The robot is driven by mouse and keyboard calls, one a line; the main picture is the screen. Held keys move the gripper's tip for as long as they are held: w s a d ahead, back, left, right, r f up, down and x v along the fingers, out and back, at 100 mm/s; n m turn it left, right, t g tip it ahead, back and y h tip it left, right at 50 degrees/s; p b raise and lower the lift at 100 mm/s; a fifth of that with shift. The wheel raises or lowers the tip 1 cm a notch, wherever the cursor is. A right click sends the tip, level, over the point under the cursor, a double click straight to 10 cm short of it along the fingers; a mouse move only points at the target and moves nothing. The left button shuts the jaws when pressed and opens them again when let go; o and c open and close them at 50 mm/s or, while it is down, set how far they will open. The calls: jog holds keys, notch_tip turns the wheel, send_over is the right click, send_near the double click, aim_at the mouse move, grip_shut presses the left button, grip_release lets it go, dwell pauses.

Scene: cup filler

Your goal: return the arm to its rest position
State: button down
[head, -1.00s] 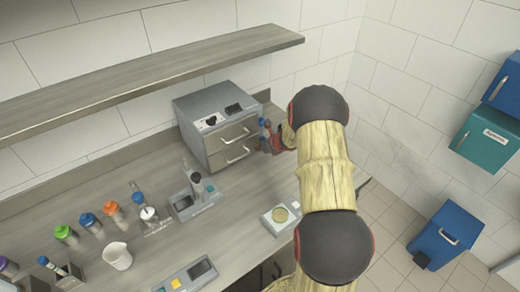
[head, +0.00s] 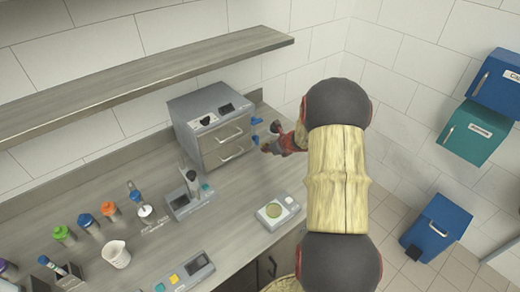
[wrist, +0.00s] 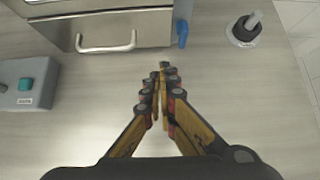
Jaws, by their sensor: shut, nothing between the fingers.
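My gripper (wrist: 160,95) is shut and empty in the wrist view, its fingertips together above the bare bench top. In the head view my gripper (head: 268,138) is partly hidden by my own arm. It is just right of the grey two-drawer cabinet (head: 214,128), apart from it. The cabinet's lower drawer handle (wrist: 106,43) shows ahead and to the left in the wrist view. A blue item (wrist: 183,33) stands beside the cabinet.
A small scale (head: 276,211) stands near the bench's front edge. Several capped bottles, a white beaker (head: 117,254) and other devices are at the left. A shelf (head: 140,85) runs above the bench. Blue and teal bins are at the right.

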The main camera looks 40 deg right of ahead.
jog(key=shift+s+r, duration=0.45)
jog(key=shift+s, duration=0.15)
jog(key=s+a+r+n+g+y, duration=0.25)
jog(key=s+a+n, duration=0.35)
jog(key=a+n, duration=0.45)
jog(key=s+a+r+n+g+y, duration=0.15)
jog(key=s+a+r+n, duration=0.35)
jog(key=a+n, duration=0.55)
jog(key=s+a+r+n+h+b, duration=0.2)
jog(key=s+a+r+n+h, duration=0.1)
jog(key=s+a+r+n, duration=1.2)
jog(key=shift+s+a+n+t+h, duration=0.3)
jog(key=shift+a, duration=0.35)
